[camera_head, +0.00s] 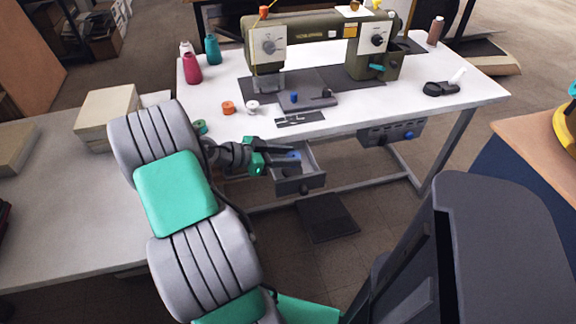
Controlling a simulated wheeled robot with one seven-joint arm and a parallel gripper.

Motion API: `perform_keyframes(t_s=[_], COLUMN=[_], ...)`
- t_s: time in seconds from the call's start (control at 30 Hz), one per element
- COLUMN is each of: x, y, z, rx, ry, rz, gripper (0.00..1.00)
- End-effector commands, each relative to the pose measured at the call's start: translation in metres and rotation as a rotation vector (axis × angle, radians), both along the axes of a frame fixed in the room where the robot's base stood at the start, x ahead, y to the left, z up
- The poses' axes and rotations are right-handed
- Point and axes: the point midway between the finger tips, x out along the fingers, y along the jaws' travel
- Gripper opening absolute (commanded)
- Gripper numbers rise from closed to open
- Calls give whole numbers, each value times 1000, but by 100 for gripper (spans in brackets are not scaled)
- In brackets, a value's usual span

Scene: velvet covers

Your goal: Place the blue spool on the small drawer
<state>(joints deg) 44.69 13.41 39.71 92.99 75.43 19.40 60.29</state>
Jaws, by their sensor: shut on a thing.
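The small drawer (300,186) is pulled out below the front edge of the white sewing table. My gripper (293,156) reaches in from the left, over the open drawer. It is shut on a small blue thing (295,154) that looks like the blue spool. The fingers hide part of it, and I cannot tell whether it touches the drawer.
The olive sewing machine (320,45) stands on the white table (455,100). Orange (228,107) and white (252,107) spools lie near the table's front left. A dark chair (500,250) stands at the front right. A pedal (327,217) lies on the floor below the drawer.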

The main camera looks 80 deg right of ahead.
Motion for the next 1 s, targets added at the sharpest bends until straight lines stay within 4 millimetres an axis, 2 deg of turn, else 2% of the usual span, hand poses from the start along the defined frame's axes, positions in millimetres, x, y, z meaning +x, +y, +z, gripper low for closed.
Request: perform_keyframes(t_s=[0.2,0.37,0.63,0.67,0.9,1.0], x=[4,3,3,3,3,3], y=[-16,-15,-15,-15,-15,-15], z=[-23,-48,-51,-51,-50,-49], rx=[1,1,-1,-1,-1,-1], ry=[2,1,0,0,0,0], rz=[-3,-3,-4,-4,-4,-4], gripper=[0,0,0,38,57,58])
